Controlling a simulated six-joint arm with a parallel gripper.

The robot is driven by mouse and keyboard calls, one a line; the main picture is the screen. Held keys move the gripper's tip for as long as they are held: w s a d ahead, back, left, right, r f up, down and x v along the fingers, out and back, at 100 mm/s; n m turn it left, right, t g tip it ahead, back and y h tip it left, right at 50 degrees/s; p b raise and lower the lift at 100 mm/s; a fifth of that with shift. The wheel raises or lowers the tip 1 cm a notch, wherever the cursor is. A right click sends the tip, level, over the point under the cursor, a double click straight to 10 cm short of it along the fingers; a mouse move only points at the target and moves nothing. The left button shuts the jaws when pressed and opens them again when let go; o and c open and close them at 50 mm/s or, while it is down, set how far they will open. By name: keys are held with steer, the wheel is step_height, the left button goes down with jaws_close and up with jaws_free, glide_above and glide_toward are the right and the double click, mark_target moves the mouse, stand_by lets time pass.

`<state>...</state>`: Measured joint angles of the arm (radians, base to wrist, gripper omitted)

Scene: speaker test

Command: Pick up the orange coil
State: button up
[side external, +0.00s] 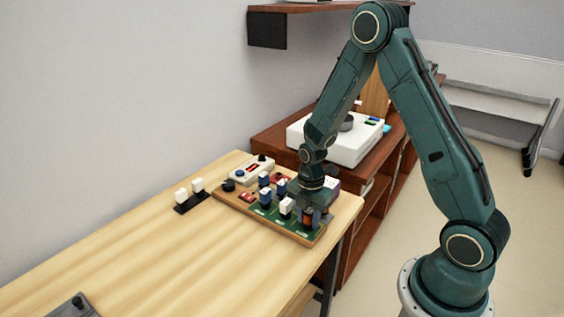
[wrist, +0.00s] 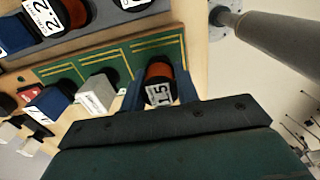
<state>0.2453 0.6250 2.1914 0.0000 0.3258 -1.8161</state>
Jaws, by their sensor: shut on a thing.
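The orange coil (wrist: 159,74) has dark ends and a label reading 15. It sits at the end of the green board (wrist: 118,60), between the blue fingers of my gripper (wrist: 160,92) in the wrist view. My gripper is shut on it. In the side external view my gripper (side external: 312,214) points down over the right end of the wooden tray (side external: 294,237), and the coil (side external: 308,223) shows partly between the fingers. I cannot tell whether the coil touches the board.
A white block (wrist: 98,93) and a blue block (wrist: 48,104) stand beside the coil on the board. Another coil (wrist: 72,14) labelled 2.2 lies nearby. A white device (side external: 343,139) stands on the brown cabinet behind. The left of the table (side external: 110,260) is mostly clear.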

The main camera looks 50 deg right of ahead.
mark_target(309, 210)
steer(key=shift+r, duration=0.1)
step_height(309, 210, up, 20)
stand_by(0.7)
steer(key=shift+w, duration=0.1)
stand_by(0.5)
steer(key=w+d+f, duration=0.6)
steer(key=w+d, duration=0.2)
steer(key=w, duration=0.3)
steer(key=w+d+f, duration=0.7)
steer(key=w+d, duration=0.2)
steer(key=w, duration=0.2)
steer(key=shift+w, duration=0.15)
steer(key=shift+f, duration=0.15)
